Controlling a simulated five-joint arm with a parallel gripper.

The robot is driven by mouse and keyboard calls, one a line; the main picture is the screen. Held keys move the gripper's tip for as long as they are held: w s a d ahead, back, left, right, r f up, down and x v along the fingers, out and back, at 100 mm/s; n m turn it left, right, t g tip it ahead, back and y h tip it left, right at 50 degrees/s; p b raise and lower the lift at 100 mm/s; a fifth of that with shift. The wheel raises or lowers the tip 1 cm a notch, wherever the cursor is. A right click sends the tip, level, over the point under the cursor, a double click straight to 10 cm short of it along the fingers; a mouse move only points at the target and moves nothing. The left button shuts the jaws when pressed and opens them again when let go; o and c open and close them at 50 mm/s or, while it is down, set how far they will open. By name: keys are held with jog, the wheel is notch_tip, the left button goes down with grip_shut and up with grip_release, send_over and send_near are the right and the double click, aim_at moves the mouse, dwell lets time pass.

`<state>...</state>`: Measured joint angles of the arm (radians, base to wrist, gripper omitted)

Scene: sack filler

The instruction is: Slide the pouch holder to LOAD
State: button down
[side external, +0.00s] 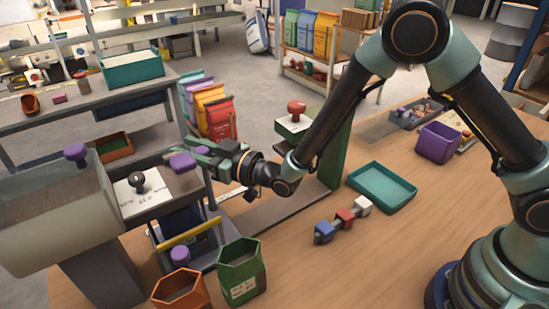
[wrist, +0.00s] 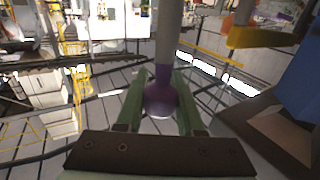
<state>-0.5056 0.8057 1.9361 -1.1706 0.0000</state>
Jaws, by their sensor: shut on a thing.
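My gripper (side external: 190,158) reaches in from the right to the front of the filling machine. In the side view its fingertips are at a purple knob (side external: 182,163). In the wrist view the two green fingers are closed around a purple knob (wrist: 160,98) with a grey stem above it. Below is a blue, frame-like part with a yellow bar (side external: 188,233), perhaps the pouch holder; I cannot tell for sure. A white strip with small dark marks (side external: 232,195) lies just right of it, partly hidden by my arm; its lettering is unreadable.
A hopper of grey material (side external: 45,220) stands left, beside a white panel with a black knob (side external: 138,182). Orange (side external: 180,290) and green (side external: 242,270) hexagonal pots stand in front. A teal tray (side external: 382,188) and small blocks (side external: 343,217) lie right.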

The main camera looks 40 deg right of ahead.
dwell(0.3)
jog(key=shift+m+t+h, duration=0.3)
jog(key=shift+m+h, duration=0.1)
jog(key=shift+h, duration=0.2)
jog(key=d, duration=0.4)
jog(key=shift+d, duration=0.1)
jog(key=c, duration=0.5)
grip_release()
jog(key=shift+s+d, duration=0.1)
